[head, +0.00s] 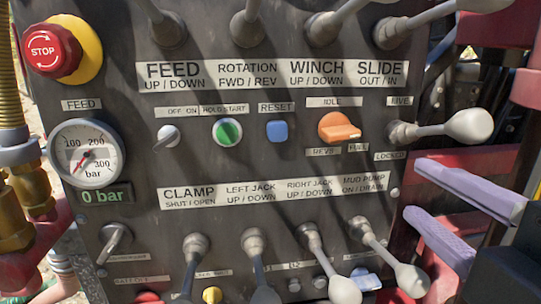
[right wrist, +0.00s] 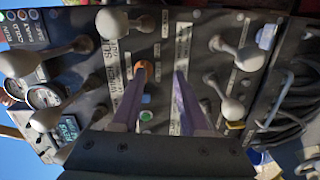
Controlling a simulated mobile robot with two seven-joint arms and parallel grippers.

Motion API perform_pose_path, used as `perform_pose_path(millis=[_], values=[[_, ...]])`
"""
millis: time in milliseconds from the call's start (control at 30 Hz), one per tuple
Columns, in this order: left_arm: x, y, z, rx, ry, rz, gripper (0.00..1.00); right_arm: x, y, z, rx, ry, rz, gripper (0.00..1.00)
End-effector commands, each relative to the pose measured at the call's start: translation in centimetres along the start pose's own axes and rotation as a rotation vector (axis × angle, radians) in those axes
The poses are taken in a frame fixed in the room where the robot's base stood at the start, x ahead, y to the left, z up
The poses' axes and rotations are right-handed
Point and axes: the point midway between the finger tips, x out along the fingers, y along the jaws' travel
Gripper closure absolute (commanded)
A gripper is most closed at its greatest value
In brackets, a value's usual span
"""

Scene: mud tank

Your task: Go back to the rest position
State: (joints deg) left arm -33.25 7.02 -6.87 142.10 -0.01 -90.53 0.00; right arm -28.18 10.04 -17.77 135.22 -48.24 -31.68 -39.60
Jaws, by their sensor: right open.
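My right gripper (head: 413,190) reaches in from the right edge of the head view. Its two pale purple fingers are spread apart with nothing between them. They point at the right edge of the dark control panel (head: 290,165), below the LIVE/LOCKED lever (head: 467,126). In the right wrist view the same gripper (right wrist: 160,75) is open and empty, with the panel beyond its fingertips. Whether a fingertip touches the panel I cannot tell. My left gripper is in neither view.
Grey-knobbed levers stick out along the panel's top and bottom, including a lower right one (head: 412,279) below my fingers. The orange knob (head: 339,127), green button (head: 227,132) and red STOP button (head: 51,51) stand out. Black cables (right wrist: 285,100) hang beside the panel in the wrist view.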

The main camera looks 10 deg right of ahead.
Motion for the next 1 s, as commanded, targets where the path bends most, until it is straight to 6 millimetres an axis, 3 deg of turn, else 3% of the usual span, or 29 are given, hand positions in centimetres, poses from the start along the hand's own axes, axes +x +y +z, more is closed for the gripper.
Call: perform_pose_path(millis=[100,200,300,433,467,500,800,900,1000], values=[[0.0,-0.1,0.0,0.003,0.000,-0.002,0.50,-1.1,-4.7,3.5,0.337,-0.173,-0.224,0.56],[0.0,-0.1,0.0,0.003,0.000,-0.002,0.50,-3.7,-9.6,5.2,0.650,-0.356,-0.451,0.56],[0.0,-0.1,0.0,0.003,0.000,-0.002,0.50,-7.4,-13.6,5.2,0.900,-0.531,-0.663,0.56],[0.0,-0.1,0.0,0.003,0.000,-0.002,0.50,-13.0,-17.0,3.8,1.135,-0.756,-0.925,0.56],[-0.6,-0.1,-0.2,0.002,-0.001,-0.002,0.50,-14.1,-16.8,3.4,1.169,-0.798,-0.972,0.56],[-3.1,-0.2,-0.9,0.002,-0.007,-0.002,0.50,-14.0,-13.8,3.3,1.160,-0.783,-0.956,0.56],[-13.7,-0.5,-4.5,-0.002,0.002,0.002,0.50,-15.1,-3.0,2.6,1.153,-0.779,-0.952,0.56],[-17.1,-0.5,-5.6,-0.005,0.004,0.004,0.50,-15.5,0.5,2.4,1.153,-0.779,-0.952,0.56],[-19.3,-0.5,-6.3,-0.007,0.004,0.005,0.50,-15.7,2.8,2.2,1.152,-0.778,-0.952,0.56]])
